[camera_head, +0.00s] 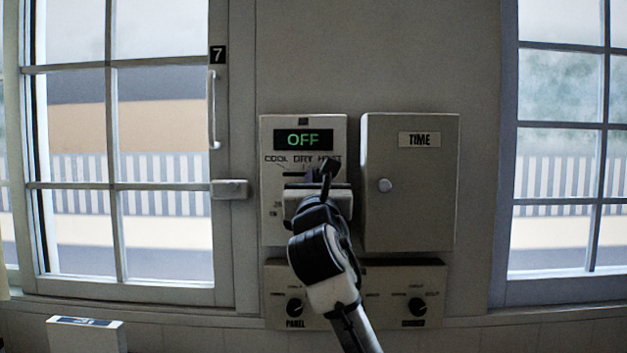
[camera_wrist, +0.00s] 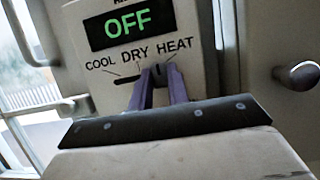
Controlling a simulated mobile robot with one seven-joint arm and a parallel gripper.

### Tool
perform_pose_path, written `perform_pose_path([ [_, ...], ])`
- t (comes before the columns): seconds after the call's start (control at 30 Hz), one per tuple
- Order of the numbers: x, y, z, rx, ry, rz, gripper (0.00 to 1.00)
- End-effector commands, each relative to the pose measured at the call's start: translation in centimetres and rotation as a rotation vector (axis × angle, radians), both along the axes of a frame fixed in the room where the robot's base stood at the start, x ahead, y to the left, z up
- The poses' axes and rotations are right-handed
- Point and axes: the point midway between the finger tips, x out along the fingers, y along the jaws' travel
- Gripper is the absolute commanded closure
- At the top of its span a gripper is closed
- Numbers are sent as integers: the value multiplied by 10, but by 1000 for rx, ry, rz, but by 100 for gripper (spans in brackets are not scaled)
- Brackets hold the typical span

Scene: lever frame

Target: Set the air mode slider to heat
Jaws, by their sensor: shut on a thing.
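The air mode slider is on the pale control panel (camera_head: 268,185), under the labels COOL, DRY and HEAT. Its slot shows as a dark line left of my fingers in the wrist view (camera_wrist: 127,80). My gripper (camera_wrist: 160,76) has its two purple fingers shut on the slider's small dark knob (camera_wrist: 157,70). The knob sits between the DRY and HEAT labels, right of DRY. The panel's display (camera_wrist: 131,24) reads OFF in green. In the head view my gripper (camera_head: 311,176) and wrist hide the knob and much of the lower panel.
A lower panel with PANEL (camera_head: 295,306) and another dial (camera_head: 417,307) is below. A window with a handle (camera_head: 213,110) and latch (camera_head: 229,189) is on the left.

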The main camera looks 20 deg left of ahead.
Motion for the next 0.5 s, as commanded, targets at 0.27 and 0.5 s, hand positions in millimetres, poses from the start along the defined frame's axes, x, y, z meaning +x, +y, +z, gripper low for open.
perform_pose_path([
  [0.27, 1, -3, 0, 3, 2, -6, 60],
  [0.5, 1, -2, -1, 2, 2, -4, 60],
])
